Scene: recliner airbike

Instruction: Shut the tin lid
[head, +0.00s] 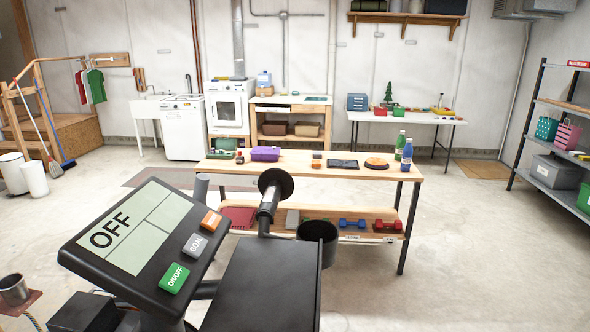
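A small green container (222,145) stands at the left end of the wooden table, with dark contents or a dark inside showing; it may be the tin, but it is too small to tell whether its lid is raised. A purple box (265,154) sits to its right on the same tabletop. No thing in view is clearly a tin with a lid. Neither of my grippers is in view.
A console reading OFF (133,227) fills the near left, with a black upright disc (275,183) and a dark cup-like holder (318,240) beside it. The wooden table (335,170) also bears bottles (403,152) and a dark tablet (343,163). Floor (480,250) at right is clear.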

